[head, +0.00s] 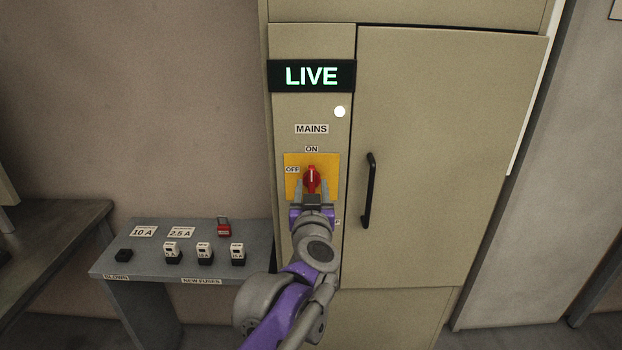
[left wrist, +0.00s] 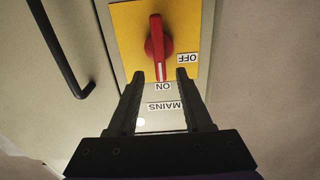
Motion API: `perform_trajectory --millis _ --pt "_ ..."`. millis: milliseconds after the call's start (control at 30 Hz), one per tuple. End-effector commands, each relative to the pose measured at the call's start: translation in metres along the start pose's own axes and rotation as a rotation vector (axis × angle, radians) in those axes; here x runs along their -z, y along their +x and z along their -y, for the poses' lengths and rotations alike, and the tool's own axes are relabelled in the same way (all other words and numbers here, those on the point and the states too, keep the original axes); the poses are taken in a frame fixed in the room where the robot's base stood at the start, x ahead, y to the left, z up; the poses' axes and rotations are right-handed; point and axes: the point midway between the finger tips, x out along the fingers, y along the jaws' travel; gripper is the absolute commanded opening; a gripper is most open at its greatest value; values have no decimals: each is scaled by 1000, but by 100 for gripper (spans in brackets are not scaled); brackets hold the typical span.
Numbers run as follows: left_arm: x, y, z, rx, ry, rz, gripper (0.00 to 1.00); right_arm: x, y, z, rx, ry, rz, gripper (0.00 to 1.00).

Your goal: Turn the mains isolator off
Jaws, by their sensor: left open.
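The mains isolator is a red rotary knob (head: 311,179) on a yellow plate (head: 291,160) on the cabinet's narrow left panel. Its white mark points up at the ON label, with OFF to the left. My left gripper (head: 312,186) is open just in front of the knob, with a finger on either side of it in the head view. In the left wrist view the picture is upside down. There the knob (left wrist: 156,42) points at ON, and its marked end lies between the open fingertips (left wrist: 160,74). I cannot tell whether they touch it. My right gripper is not in view.
A lit LIVE sign (head: 312,76) and a white lamp (head: 340,112) are above the isolator. A black door handle (head: 369,190) stands to its right. A grey shelf (head: 203,274) at lower left holds several fuses and a red padlock (head: 224,230).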

Motion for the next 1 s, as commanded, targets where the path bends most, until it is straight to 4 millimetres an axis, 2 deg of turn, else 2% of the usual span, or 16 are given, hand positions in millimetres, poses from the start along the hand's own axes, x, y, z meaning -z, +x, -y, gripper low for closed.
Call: perform_trajectory --millis 100,233,600,667,900,1000 --pt "0 20 0 0 0 0 50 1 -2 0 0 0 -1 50" --pt "0 34 0 0 0 0 50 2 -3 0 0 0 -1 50" --pt "0 40 0 -1 0 0 50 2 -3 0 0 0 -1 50" --pt "0 40 0 -1 0 0 43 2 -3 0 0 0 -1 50" --pt "0 40 0 -1 -1 1 0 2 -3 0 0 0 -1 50" --pt "-1 40 0 -2 -1 1 0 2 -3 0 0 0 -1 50"
